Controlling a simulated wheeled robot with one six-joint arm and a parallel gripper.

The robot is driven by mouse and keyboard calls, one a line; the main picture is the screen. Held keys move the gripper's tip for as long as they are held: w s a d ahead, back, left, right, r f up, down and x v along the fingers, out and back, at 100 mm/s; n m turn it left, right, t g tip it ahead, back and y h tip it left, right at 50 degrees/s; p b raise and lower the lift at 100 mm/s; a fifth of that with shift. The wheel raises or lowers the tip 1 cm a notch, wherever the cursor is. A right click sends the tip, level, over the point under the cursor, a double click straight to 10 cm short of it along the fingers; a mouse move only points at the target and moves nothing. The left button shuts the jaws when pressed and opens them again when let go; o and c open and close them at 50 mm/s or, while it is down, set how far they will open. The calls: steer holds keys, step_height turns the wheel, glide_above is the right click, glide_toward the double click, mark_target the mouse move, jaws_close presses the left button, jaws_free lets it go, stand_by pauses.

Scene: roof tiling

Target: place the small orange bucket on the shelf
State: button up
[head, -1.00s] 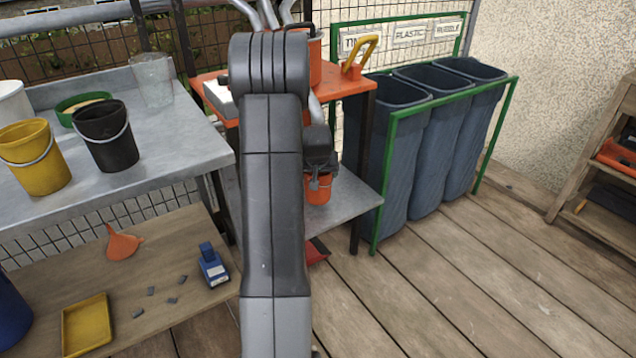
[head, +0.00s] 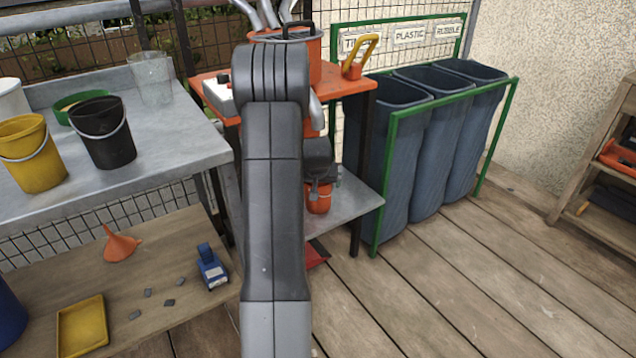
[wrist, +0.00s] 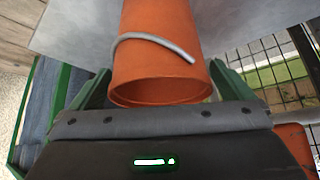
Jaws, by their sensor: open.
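The small orange bucket (head: 319,202) is at the grey lower shelf (head: 352,203) of the orange-topped rack. It looks upright with its base on the shelf. My gripper (head: 320,182) is at its upper part, mostly hidden behind my arm. In the wrist view the bucket (wrist: 160,75) lies between the two green fingers (wrist: 160,88), its grey handle across its side. The fingers are open, one on each side. The grey surface (wrist: 85,30) shows beyond it. Whether a finger still touches the bucket I cannot tell.
A larger orange bucket (head: 300,62) and a yellow-handled tool (head: 358,58) are on the rack's orange top, above my gripper. Blue-grey bins (head: 385,160) in a green frame stand close on the right. A metal table (head: 165,135) with buckets is on the left.

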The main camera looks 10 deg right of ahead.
steer(key=p+v, duration=0.3)
steer(key=v, duration=0.9)
steer(key=shift+r+p, duration=0.15)
steer(key=shift+p, duration=0.15)
stand_by(0.8)
